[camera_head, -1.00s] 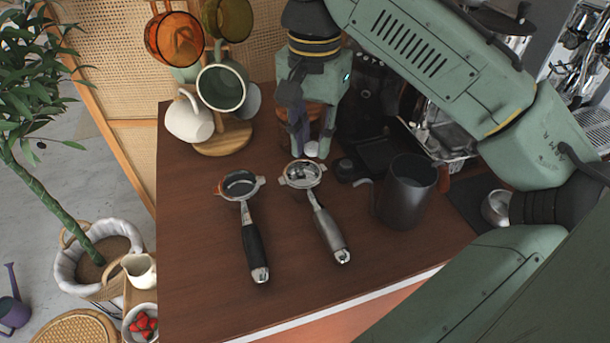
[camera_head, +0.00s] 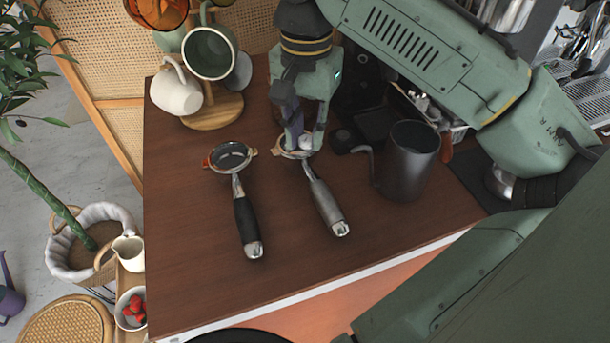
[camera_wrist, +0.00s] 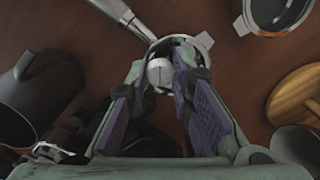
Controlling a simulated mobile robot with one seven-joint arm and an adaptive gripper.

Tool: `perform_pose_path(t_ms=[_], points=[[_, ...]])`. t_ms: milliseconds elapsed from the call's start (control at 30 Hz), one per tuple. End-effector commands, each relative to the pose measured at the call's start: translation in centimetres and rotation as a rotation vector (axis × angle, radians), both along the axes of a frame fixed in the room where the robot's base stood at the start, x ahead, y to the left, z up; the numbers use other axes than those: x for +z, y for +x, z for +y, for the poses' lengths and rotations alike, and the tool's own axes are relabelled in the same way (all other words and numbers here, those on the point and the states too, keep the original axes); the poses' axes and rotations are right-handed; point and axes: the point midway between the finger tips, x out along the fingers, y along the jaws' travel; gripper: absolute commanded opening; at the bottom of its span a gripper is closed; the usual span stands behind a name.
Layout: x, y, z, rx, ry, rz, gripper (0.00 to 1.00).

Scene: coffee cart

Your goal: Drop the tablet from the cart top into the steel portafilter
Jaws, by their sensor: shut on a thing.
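My gripper (camera_head: 300,143) is shut on the tablet (camera_head: 305,142), a small whitish round piece, and holds it over the basket of the steel portafilter (camera_head: 325,202). In the wrist view the tablet (camera_wrist: 160,72) sits between the fingertips (camera_wrist: 166,78), with the portafilter's basket rim (camera_wrist: 203,41) behind it. The fingers hide much of the basket. The steel portafilter lies on the cart top with its grey metal handle toward the front. I cannot tell whether the tablet touches the basket.
A black-handled portafilter (camera_head: 246,215) lies to the left. A dark kettle (camera_head: 408,165) stands close on the right. A wooden mug tree (camera_head: 215,112) with mugs stands behind left. The front of the cart top (camera_head: 190,290) is clear.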

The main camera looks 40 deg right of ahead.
Motion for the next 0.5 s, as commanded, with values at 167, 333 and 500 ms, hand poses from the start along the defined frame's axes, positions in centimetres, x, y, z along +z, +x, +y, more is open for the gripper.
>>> perform_pose_path(t_ms=[167, 333, 500], points=[[0.07, 0.0, 0.0, 0.0, 0.0, 0.0, 0.26], [0.08, 0.0, 0.01, 0.0, 0.0, 0.0, 0.38], [0.07, 0.0, 0.01, 0.0, 0.0, 0.0, 0.44]])
